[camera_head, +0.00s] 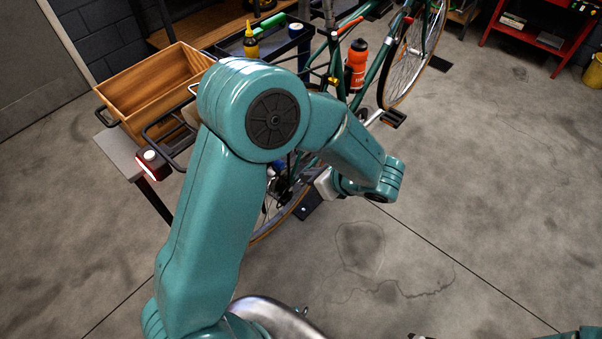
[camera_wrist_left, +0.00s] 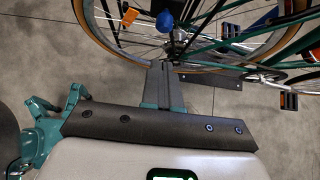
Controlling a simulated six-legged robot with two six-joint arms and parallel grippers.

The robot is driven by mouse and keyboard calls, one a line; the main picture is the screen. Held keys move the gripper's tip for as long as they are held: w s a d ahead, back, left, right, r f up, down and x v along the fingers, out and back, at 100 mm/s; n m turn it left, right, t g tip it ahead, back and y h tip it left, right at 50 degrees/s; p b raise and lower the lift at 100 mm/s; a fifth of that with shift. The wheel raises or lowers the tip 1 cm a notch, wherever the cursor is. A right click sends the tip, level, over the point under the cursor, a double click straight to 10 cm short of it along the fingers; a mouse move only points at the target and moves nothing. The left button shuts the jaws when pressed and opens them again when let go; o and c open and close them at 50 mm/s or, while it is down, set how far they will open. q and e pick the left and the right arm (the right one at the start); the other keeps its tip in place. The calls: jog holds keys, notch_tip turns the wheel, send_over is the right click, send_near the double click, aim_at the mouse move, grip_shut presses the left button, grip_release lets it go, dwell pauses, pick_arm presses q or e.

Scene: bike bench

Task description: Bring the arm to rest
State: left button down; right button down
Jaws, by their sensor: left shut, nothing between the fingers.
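My left arm (camera_head: 225,190) is teal. It rises from the bottom left, bends at a high elbow and reaches down to the right, to its wrist in front of the bicycle's rear wheel. In the left wrist view my left gripper (camera_wrist_left: 160,66) is shut and empty, with its grey fingers together. Beyond the fingers the bicycle wheel (camera_wrist_left: 103,38) shows with its hub and spokes; I cannot tell how large the gap is. In the head view the fingers are hidden or too small to make out.
A green bicycle (camera_head: 376,66) with an orange bottle (camera_head: 356,64) stands behind my arm. A red shelf (camera_head: 540,40) stands at the far right. The floor (camera_head: 470,190) at right is clear.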

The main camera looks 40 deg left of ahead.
pick_arm(q)
jog(key=v, duration=0.6)
jog(key=shift+r, duration=0.2)
jog(key=shift+d, duration=0.15)
jog(key=s+d+f+n+h, duration=0.3)
jog(key=s+f+n+h, duration=0.1)
jog(key=f+n, duration=0.3)
jog(key=s+d+f+n+h, duration=0.3)
jog(key=s+f+n+h, duration=0.2)
jog(key=f, duration=0.5)
jog(key=s+d+f+n+h, duration=0.3)
jog(key=s+f+n+h, duration=0.1)
jog(key=f+n, duration=0.5)
jog(key=shift+s+f+h, duration=0.2)
jog(key=shift+s+h, duration=0.1)
jog(key=shift+s, duration=0.4)
